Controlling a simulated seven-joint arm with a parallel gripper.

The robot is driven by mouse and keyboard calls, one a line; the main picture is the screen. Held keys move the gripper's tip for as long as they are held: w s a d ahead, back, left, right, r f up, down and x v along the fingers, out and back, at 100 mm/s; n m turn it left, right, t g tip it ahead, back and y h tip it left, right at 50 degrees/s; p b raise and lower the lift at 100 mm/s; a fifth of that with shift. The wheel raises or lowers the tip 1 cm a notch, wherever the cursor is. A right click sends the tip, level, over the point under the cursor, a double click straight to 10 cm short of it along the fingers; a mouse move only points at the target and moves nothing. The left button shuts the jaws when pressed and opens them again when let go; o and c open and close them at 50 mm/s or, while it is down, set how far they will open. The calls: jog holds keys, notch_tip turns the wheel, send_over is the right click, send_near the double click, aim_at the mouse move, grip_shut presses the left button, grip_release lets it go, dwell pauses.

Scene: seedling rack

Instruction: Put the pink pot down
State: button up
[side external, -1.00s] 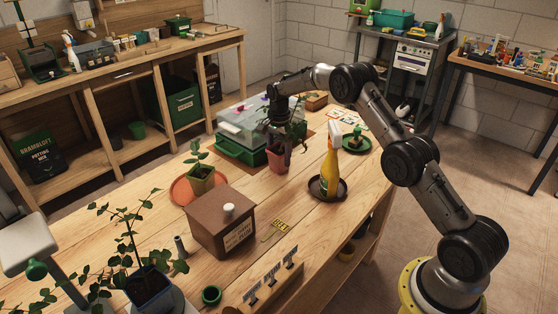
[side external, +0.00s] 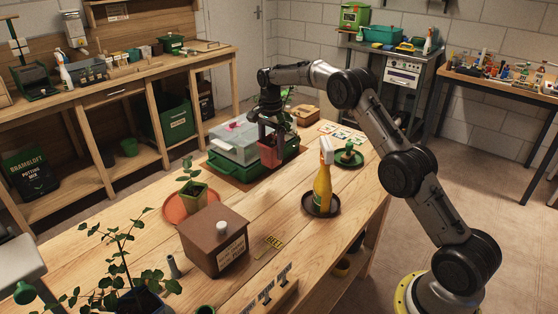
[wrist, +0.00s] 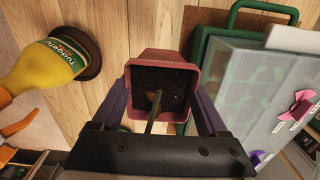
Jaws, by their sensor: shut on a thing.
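The pink pot (side external: 270,155) is held upright in my gripper (side external: 271,136), beside the front right side of the green tray with a clear lid. In the wrist view the pot (wrist: 163,67) sits between the two fingers of my gripper (wrist: 160,105), with dark soil and a green stem inside. The gripper is shut on the pot. The pot appears raised off the wooden table, but its exact gap to the table is hidden.
The clear-lidded green tray (side external: 222,165) stands close to the pot. A yellow spray bottle (side external: 322,188) stands on a dark saucer nearer the front.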

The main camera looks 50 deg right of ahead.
jog(key=shift+r, duration=0.6)
jog(key=shift+w+n, duration=0.1)
jog(key=shift+n, duration=0.3)
jog(key=shift+s+f+n, duration=0.3)
jog(key=shift+f+n, duration=0.25)
jog(key=shift+n, duration=0.15)
jog(key=s+d+r+m, duration=0.1)
jog(key=s+d+r, duration=0.1)
jog(key=s+d, duration=1.2)
jog(key=s+d+r+m, duration=0.1)
jog(key=s+d+r, duration=0.1)
jog(key=s+d, duration=1.25)
jog(key=shift+w+d+f, duration=0.85)
jog(key=shift+d+f, duration=0.65)
jog(key=shift+f, duration=0.15)
jog(key=shift+w+d+f, duration=0.8)
jog(key=shift+d+f, duration=0.7)
jog(key=shift+f, duration=0.2)
jog(key=shift+w+d+f, duration=0.85)
jog(key=shift+d+f, duration=0.65)
jog(key=shift+f, duration=1.4)
jog(key=shift+f, duration=0.1)
